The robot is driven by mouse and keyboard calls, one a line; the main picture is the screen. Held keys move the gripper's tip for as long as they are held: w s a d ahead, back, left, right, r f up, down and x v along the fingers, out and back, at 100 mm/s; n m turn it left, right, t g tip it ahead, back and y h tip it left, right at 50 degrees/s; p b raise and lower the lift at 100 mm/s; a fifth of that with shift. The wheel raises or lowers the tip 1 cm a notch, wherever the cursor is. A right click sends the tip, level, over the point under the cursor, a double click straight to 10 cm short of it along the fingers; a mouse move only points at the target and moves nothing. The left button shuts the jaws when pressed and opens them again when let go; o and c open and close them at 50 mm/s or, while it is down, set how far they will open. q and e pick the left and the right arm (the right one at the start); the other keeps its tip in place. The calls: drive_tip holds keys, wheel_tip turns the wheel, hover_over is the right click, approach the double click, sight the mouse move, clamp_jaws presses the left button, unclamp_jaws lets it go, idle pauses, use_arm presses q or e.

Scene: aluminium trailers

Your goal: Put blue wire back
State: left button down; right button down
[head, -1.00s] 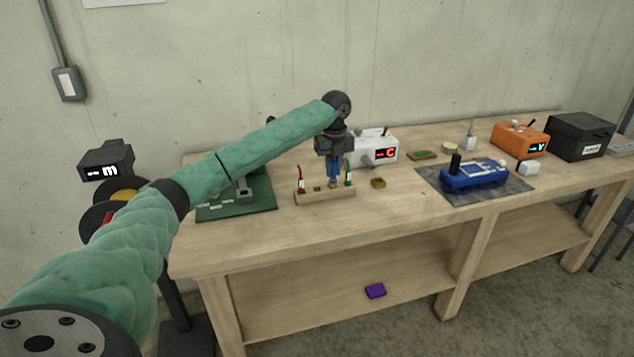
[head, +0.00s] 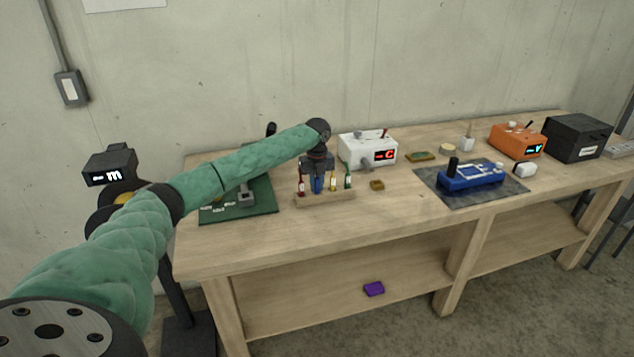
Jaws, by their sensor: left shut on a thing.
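My left gripper (head: 317,182) points down over the wooden wire holder (head: 325,199) on the workbench. It is shut on a blue thing, the blue wire (head: 317,186), which is upright at the holder. I cannot tell whether its lower end is seated in the holder or just above it. A red wire (head: 301,184) stands at the holder's left end. A yellow wire (head: 333,183) and a green wire (head: 347,178) stand to the right of the blue one. My right gripper is not in view.
A green mat (head: 262,203) with a grey tool lies left of the holder. A white box with a red display (head: 362,148) stands behind right. A small brown block (head: 377,185) lies close to the holder's right. A blue device (head: 470,180) sits farther right.

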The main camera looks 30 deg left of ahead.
use_arm(q)
drive_tip(key=shift+f, duration=0.15)
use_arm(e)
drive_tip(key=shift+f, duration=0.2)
use_arm(q)
drive_tip(key=shift+f, duration=0.1)
drive_tip(key=c, duration=1.4)
unclamp_jaws()
drive_tip(key=shift+o, duration=0.2)
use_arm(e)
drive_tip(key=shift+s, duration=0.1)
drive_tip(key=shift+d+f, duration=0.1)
